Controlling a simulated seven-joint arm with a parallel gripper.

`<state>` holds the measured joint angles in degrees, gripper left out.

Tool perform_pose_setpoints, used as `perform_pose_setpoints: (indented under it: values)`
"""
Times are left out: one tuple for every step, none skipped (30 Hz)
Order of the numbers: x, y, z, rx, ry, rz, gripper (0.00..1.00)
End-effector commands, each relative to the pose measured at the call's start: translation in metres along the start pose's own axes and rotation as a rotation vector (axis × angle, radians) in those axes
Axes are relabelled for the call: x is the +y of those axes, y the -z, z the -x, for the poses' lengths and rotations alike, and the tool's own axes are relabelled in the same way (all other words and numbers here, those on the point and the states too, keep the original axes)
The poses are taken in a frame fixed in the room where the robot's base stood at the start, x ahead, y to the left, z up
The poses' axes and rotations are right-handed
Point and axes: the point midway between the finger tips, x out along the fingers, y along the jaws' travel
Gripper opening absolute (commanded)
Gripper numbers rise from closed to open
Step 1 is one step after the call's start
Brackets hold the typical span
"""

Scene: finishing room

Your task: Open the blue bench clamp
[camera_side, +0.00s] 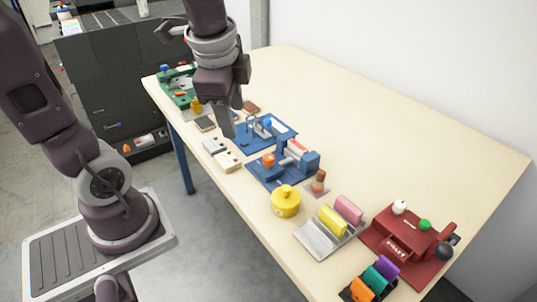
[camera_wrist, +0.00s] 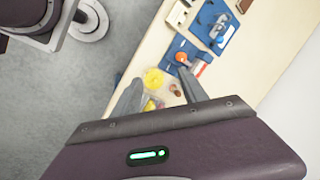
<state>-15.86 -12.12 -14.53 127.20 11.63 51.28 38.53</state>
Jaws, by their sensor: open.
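A blue clamp (camera_side: 309,160) with an orange knob (camera_side: 268,159) is mounted on a blue base plate on the bench, left of the middle. A red and white piece (camera_side: 297,147) sits at its blue blocks; I cannot tell whether it is gripped. In the wrist view the clamp (camera_wrist: 178,48) lies beyond the right fingertip, its orange knob (camera_wrist: 181,57) nearest. My gripper (camera_side: 233,122) is open and empty, above the bench, up and left of the clamp. In the wrist view my gripper (camera_wrist: 160,77) has its fingers spread, with nothing between them touching.
Another blue plate (camera_side: 284,130) with a metal clamp stands behind. A yellow round container (camera_side: 286,202), a small brown and orange item (camera_side: 319,182), a grey rack (camera_side: 312,242) and a red box (camera_side: 402,232) stand nearer. The bench's right side (camera_side: 400,130) is clear.

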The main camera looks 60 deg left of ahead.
Motion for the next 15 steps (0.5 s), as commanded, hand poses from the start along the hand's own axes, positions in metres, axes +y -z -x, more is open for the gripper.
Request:
perform_pose_setpoints:
  values:
    - [-0.019, 0.008, -0.023, -0.046, -0.047, -0.171, 0.5]
    - [-0.03, 0.013, -0.038, -0.061, -0.076, -0.293, 0.5]
    - [-0.043, 0.019, -0.059, -0.065, -0.119, -0.453, 0.5]
    - [-0.052, 0.024, -0.075, -0.058, -0.152, -0.565, 0.5]
    - [-0.06, 0.027, -0.091, -0.043, -0.183, -0.67, 0.5]
    - [-0.069, 0.031, -0.111, -0.013, -0.218, -0.796, 0.5]
    - [-0.075, 0.034, -0.125, 0.014, -0.239, -0.879, 0.5]
    - [-0.08, 0.036, -0.138, 0.042, -0.256, -0.952, 0.5]
    - [-0.085, 0.038, -0.153, 0.08, -0.272, -1.035, 0.5]
    - [-0.089, 0.039, -0.162, 0.105, -0.279, -1.085, 0.5]
    - [-0.091, 0.04, -0.17, 0.127, -0.285, -1.125, 0.5]
    - [-0.093, 0.041, -0.178, 0.151, -0.287, -1.169, 0.5]
    - [-0.095, 0.041, -0.182, 0.164, -0.289, -1.191, 0.5]
    - [-0.096, 0.042, -0.185, 0.173, -0.289, -1.207, 0.5]
    - [-0.095, 0.042, -0.19, 0.18, -0.289, -1.222, 0.5]
